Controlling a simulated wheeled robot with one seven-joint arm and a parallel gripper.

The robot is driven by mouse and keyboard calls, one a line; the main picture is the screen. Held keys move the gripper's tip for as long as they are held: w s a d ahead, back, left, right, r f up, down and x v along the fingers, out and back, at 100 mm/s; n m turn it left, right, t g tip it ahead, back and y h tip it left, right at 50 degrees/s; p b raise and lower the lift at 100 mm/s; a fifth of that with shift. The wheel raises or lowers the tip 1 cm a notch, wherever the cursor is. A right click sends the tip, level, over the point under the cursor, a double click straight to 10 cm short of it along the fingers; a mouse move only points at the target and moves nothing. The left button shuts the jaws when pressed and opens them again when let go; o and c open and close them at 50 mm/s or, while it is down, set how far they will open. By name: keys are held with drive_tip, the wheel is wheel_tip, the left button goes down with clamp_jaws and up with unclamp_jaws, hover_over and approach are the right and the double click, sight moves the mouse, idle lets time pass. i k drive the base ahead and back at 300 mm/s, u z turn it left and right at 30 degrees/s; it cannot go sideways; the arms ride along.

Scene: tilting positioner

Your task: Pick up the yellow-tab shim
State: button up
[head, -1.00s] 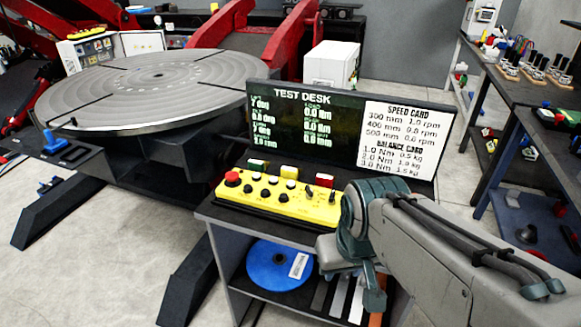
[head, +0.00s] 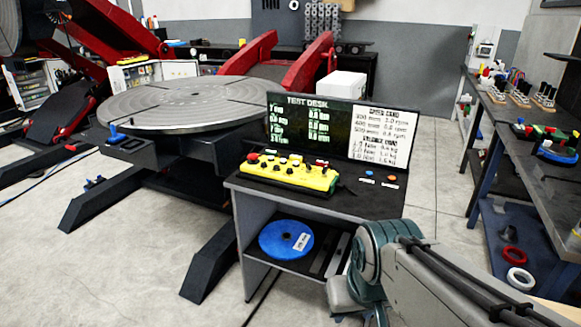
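I cannot make out a yellow-tab shim in the head view. The test desk (head: 408,200) stands in the middle, with a yellow control box (head: 290,176) on its top. Two small items, one with a blue mark (head: 368,173) and one with an orange mark (head: 390,177), lie right of the box, too small to identify. My arm enters from the lower right in front of the desk. Its wrist runs off the bottom edge, and no gripper fingers show.
A round tilting table (head: 190,104) stands behind left of the desk. A blue disc (head: 286,239) lies on the desk's lower shelf. A dark workbench (head: 520,125) with several tools and parts runs along the right. Bare floor lies between desk and bench.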

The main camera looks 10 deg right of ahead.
sight(292, 157)
drive_tip(key=u, duration=0.55)
drive_tip(key=i, duration=0.8)
drive_tip(key=u, duration=0.55)
drive_tip(key=i, duration=1.1)
drive_tip(key=z, duration=1.15)
drive_tip(key=i, duration=0.85)
drive_tip(key=z, duration=0.95)
